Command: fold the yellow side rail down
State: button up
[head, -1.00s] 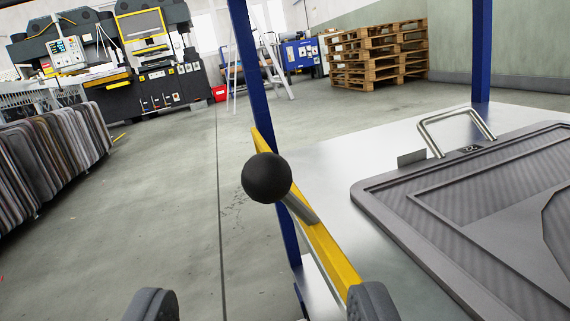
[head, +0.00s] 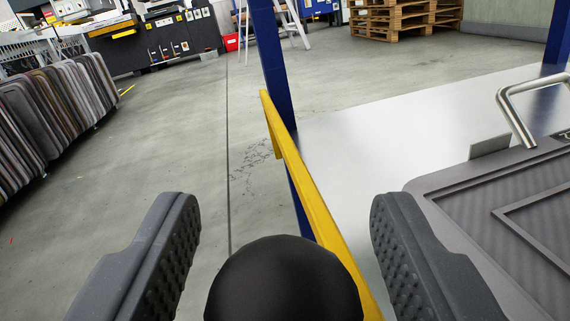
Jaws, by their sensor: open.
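The yellow side rail (head: 306,190) runs along the left edge of a pale metal table (head: 400,140), rising above the table top, beside a blue post (head: 270,60). A black ball knob (head: 284,285) is in front of the rail at the bottom of the view; its stem is hidden. My gripper (head: 285,235) is open, with one grey ridged finger on each side of the knob. A gap shows between each finger and the knob, and I cannot tell how deep the knob sits between them.
A dark ribbed tray (head: 450,205) with a metal handle (head: 518,105) lies on the table to the right, close to the right finger. Open grey floor is on the left. A rack of dark panels (head: 60,110) stands far left; pallets (head: 405,18) are at the back.

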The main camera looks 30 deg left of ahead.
jog(key=shift+w+a, duration=0.25)
jog(key=shift+w, duration=0.25)
jog(key=shift+c, duration=0.3)
grip_shut()
jog(key=shift+r, duration=0.1)
